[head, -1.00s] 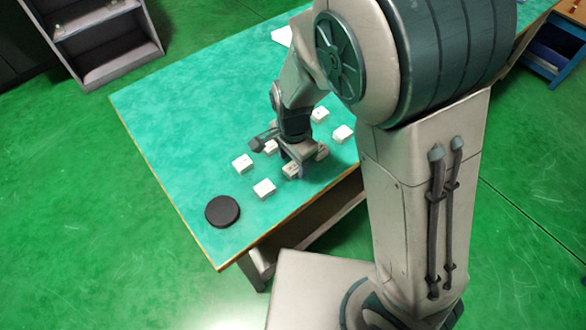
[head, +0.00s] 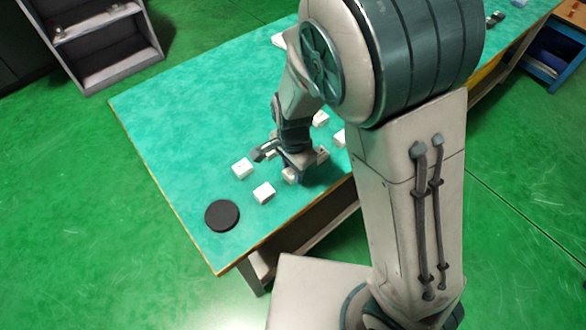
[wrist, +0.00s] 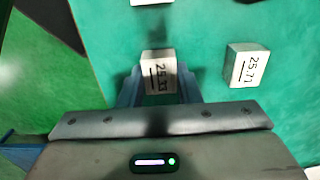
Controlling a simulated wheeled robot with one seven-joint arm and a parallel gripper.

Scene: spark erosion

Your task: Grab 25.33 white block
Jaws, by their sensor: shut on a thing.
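The white block marked 25.33 (wrist: 159,73) is between the two blue fingers of my gripper (wrist: 159,88) in the wrist view. My gripper is shut on it, with a finger on each side. In the head view my gripper (head: 291,168) is low at the table's front part, among the white blocks. The held block is mostly hidden there by my gripper. I cannot tell whether it still touches the table.
A white block marked 25.71 (wrist: 248,65) lies to the right of the held block. Other white blocks (head: 264,193) lie around my gripper on the green table (head: 165,120). A black disc (head: 222,215) lies near the table's left corner, with free room behind it.

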